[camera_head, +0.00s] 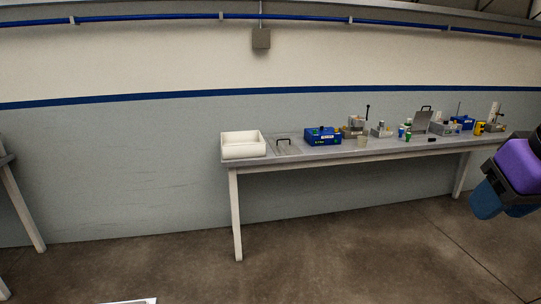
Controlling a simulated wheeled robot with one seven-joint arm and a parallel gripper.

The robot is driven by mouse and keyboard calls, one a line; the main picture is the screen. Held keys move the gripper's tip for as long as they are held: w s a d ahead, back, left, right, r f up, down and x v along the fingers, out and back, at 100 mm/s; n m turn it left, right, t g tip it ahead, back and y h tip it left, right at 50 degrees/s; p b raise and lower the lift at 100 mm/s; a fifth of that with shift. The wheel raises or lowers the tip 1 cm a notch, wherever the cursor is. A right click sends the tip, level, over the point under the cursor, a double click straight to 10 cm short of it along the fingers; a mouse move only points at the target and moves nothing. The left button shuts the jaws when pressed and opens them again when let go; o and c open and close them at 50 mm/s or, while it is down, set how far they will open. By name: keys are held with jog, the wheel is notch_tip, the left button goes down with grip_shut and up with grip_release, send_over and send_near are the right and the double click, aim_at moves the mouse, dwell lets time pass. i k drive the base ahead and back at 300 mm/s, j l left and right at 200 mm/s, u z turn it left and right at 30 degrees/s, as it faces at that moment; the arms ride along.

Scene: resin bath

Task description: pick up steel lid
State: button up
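A flat grey steel lid (291,151) with a dark handle appears to lie on the long bench, just right of a white tub. A second grey plate (420,124) with a dark handle at its top stands tilted upright farther right on the same bench. I cannot tell for sure which of the two is the steel lid. Part of my arm, purple, blue and black, shows at the right edge, well in front of the bench. My gripper's fingers cannot be made out, and nothing of mine touches either plate.
The white tub (243,150) stands at the bench's left end. A blue box (323,136) and several small instruments and bottles crowd the bench (310,157) to the right. Another table stands at the left edge. The floor (330,250) in front is open.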

aim_at(281, 147)
jog(key=i, duration=0.95)
jog(key=i+z, duration=0.1)
jog(key=i, duration=0.9)
jog(key=i+j, duration=0.15)
jog(key=i, duration=0.8)
jog(key=i+j+z, duration=0.1)
jog(key=i, duration=0.85)
